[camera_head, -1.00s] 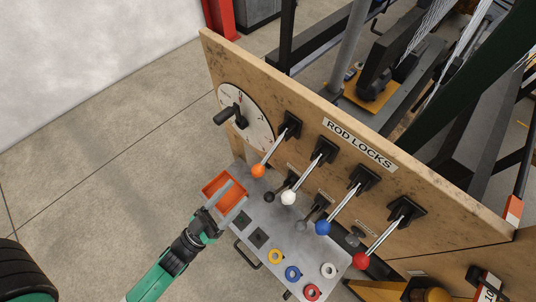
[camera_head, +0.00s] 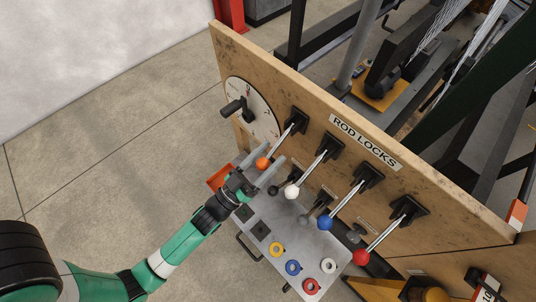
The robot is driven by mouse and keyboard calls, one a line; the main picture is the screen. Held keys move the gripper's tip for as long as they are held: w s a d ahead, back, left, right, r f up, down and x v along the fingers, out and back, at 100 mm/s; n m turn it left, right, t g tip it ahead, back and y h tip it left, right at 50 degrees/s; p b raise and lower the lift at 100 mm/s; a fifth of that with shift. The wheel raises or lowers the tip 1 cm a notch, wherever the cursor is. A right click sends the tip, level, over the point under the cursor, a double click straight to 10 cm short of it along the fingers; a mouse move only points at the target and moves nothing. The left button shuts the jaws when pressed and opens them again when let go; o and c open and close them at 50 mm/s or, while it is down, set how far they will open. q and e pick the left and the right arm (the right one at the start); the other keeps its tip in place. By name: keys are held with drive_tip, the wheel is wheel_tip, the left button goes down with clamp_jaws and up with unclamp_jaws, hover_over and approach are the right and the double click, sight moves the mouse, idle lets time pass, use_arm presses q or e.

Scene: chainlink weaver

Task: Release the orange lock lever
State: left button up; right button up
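The orange lock lever (camera_head: 277,146) hangs from the leftmost black bracket on the wooden panel, with its orange knob (camera_head: 262,163) at the lower end. My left gripper (camera_head: 262,164) is open, with one grey finger on each side of the orange knob in the picture. Whether the fingers touch the knob I cannot tell. My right gripper is not in view.
White (camera_head: 292,193), blue (camera_head: 325,223) and red (camera_head: 360,257) lever knobs stand in a row to the right. A black-handled dial (camera_head: 256,110) is at the left.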

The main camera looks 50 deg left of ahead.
use_arm(q)
clamp_jaws()
idle(1.2)
